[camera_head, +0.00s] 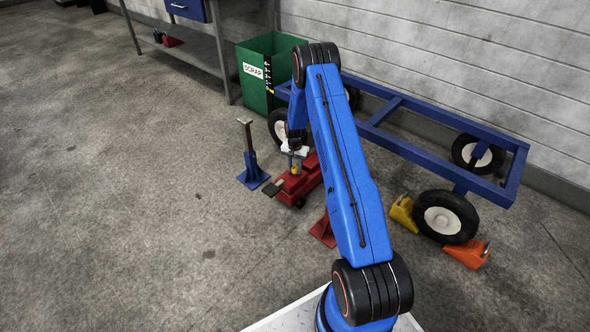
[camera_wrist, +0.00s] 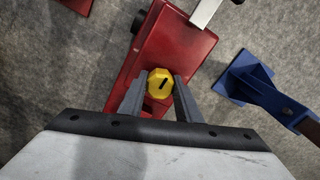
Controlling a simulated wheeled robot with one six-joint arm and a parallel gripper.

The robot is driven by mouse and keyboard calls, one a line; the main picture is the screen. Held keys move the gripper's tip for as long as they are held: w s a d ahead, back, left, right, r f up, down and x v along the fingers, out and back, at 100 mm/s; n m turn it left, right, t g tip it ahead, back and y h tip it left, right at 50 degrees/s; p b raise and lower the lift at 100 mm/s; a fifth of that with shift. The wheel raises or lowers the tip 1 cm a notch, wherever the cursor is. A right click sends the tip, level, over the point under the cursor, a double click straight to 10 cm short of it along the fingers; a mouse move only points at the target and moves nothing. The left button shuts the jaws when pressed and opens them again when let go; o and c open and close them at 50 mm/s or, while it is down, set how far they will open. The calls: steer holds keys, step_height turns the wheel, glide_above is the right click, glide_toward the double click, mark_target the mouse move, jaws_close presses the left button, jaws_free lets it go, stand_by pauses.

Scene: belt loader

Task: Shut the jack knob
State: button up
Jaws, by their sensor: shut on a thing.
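The jack knob (camera_wrist: 159,83) is a yellow faceted knob with a dark slot mark on its top, on the red floor jack (camera_wrist: 183,52). My gripper (camera_wrist: 160,90) has its two grey fingers on either side of the knob and is shut on it. In the head view my gripper (camera_head: 294,163) points down over the red jack (camera_head: 309,180), with a bit of the yellow knob (camera_head: 295,170) showing below it. My blue arm covers part of the jack's right side there.
A blue jack stand (camera_head: 252,170) stands left of the jack, and a red one (camera_head: 323,230) is partly behind my arm. A blue wheeled frame (camera_head: 430,153) stands behind, with yellow (camera_head: 403,213) and orange (camera_head: 468,254) chocks. A green scrap bin (camera_head: 253,85) is at the back. The left floor is clear.

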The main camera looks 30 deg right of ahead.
mark_target(295, 167)
steer(key=o, duration=1.1)
steer(key=shift+c, duration=0.2)
steer(key=shift+r, duration=0.1)
step_height(295, 167, up, 17)
steer(key=shift+r, duration=0.15)
